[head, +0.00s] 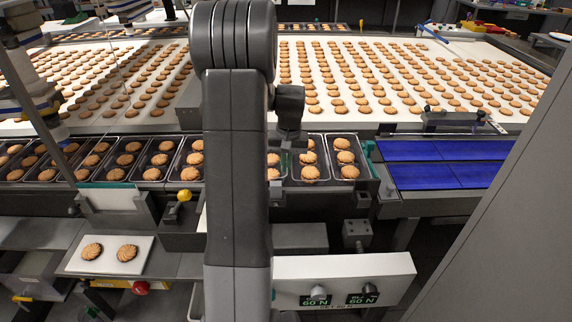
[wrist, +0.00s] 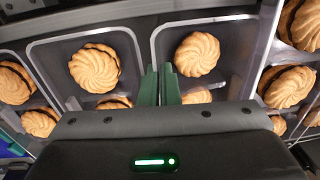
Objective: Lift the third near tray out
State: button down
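Several clear trays of round, swirled biscuits stand side by side in a row in the head view; the end tray (head: 357,172) is at the right, with another tray (head: 322,178) beside it. My gripper is mostly hidden behind my arm there. In the wrist view, my gripper's green fingers (wrist: 159,85) point down at the adjoining walls between a left tray (wrist: 32,60) and a right tray (wrist: 255,24). The fingers are close together. I cannot tell whether a tray wall is pinched between them. Both trays sit in the row.
A wide white belt (head: 404,112) of biscuits lies behind the row. Blue belt panels (head: 440,150) are at the right. A white board (head: 88,267) with two biscuits, a yellow knob (head: 184,195) and a red button (head: 141,288) are at the front left.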

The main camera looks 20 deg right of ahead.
jog(key=shift+r+p, duration=1.1)
jog(key=shift+r, duration=0.55)
jog(key=s+a+r, duration=0.2)
jog(key=s+r, duration=0.1)
jog(key=s, duration=0.2)
jog(key=shift+s+p, duration=0.25)
jog(key=shift+p, duration=0.15)
jog(key=shift+a, duration=0.1)
